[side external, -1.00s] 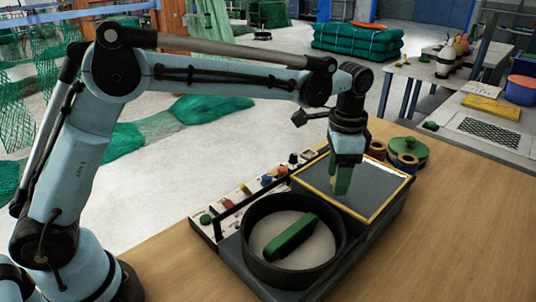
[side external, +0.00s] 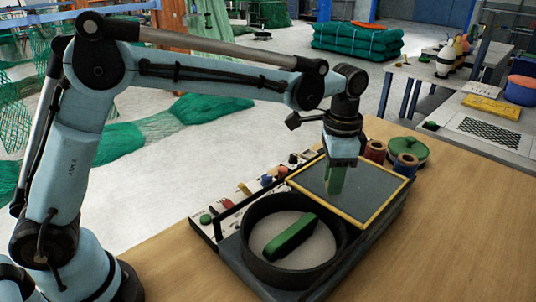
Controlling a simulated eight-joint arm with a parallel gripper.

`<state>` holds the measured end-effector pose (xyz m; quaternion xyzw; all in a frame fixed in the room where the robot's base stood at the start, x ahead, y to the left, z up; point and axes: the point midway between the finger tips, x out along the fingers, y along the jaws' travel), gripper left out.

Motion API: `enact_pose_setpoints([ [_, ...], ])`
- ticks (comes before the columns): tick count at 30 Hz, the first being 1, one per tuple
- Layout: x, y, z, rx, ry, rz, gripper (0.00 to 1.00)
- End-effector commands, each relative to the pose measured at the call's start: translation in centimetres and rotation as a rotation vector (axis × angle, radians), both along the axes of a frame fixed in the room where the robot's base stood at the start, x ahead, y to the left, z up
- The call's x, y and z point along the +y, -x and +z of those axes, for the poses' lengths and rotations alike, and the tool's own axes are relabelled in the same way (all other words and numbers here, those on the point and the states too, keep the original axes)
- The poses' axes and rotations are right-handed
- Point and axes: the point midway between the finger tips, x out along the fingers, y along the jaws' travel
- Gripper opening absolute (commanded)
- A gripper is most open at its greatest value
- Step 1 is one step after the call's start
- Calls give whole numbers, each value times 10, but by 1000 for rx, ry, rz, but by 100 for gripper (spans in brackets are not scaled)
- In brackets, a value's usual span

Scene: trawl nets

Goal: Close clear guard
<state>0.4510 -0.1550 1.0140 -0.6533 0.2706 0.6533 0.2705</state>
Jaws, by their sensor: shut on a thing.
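The clear guard (side external: 375,190) is a flat dark see-through panel with a yellow edge. It lies over the right, far part of the grey machine base (side external: 225,250). The round dark well (side external: 262,262) beside it is mostly uncovered, with a long green bar (side external: 291,237) in its pale bowl. My gripper (side external: 336,180) points down at the guard's left part and is shut on a green upright piece that looks like the guard's handle. The fingertips and the exact grip are too small to see clearly.
Colored knobs (side external: 267,181) and a dark rail (side external: 237,193) line the machine's left side. A red spool (side external: 375,150), a blue spool (side external: 404,165) and a green lidded pot (side external: 411,150) stand behind the guard. The wooden table (side external: 465,225) is clear at right.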

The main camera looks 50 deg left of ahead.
Motion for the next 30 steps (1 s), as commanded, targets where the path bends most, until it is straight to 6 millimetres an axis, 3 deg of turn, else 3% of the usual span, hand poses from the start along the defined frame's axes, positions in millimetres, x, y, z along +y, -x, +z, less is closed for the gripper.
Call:
enact_pose_setpoints([
  [18,0,138,0,0,0,-3,0],
  [24,0,169,0,1,-1,-3,0],
  [30,0,184,0,1,-1,-1,0],
])
